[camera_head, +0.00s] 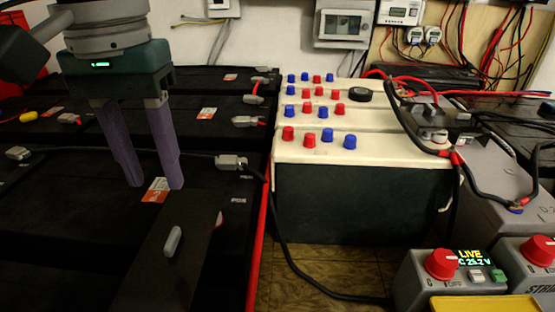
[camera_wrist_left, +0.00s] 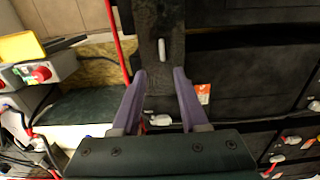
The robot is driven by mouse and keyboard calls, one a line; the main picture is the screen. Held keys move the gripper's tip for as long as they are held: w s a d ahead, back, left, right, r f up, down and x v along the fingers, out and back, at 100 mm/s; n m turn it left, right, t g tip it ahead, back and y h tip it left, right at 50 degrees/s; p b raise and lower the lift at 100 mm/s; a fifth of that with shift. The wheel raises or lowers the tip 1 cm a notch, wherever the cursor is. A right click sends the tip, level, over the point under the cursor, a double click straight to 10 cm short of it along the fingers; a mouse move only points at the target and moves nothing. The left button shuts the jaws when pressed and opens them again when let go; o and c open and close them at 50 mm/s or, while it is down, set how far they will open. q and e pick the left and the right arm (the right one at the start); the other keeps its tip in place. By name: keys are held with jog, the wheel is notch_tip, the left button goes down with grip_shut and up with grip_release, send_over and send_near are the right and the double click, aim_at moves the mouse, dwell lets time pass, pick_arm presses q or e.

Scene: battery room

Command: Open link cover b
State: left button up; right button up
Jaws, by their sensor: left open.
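A long dark cover (camera_head: 150,270) with a pale grey handle (camera_head: 172,241) lies over the near black battery, and I read no letter on it. In the left wrist view the cover (camera_wrist_left: 150,25) runs up from between the fingers, with its handle (camera_wrist_left: 161,50) ahead of the tips. My left gripper (camera_head: 155,187) is open, its purple fingers pointing down above the battery, behind the handle in the head view. It also shows in the left wrist view (camera_wrist_left: 160,72), with nothing held between the fingers. A red part shows at the cover's right edge. My right gripper is not in view.
Black batteries with grey terminal clamps (camera_head: 230,162) fill the left. A cream-topped case (camera_head: 390,148) with red and blue knobs stands right of a red edge strip. A black cable crosses the floor gap to a grey meter box (camera_head: 425,290).

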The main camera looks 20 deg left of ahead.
aim_at(171, 237)
pick_arm(q)
jog(key=f+b, duration=0.1)
jog(key=f, duration=0.2)
jog(key=f+b, duration=0.1)
jog(key=f, duration=0.2)
jog(key=f+b, duration=0.1)
jog(key=f, duration=0.3)
jog(key=shift+s+a, duration=0.15)
jog(key=shift+s, duration=0.15)
grip_shut()
jog(key=shift+r, duration=0.1)
dwell(0.9)
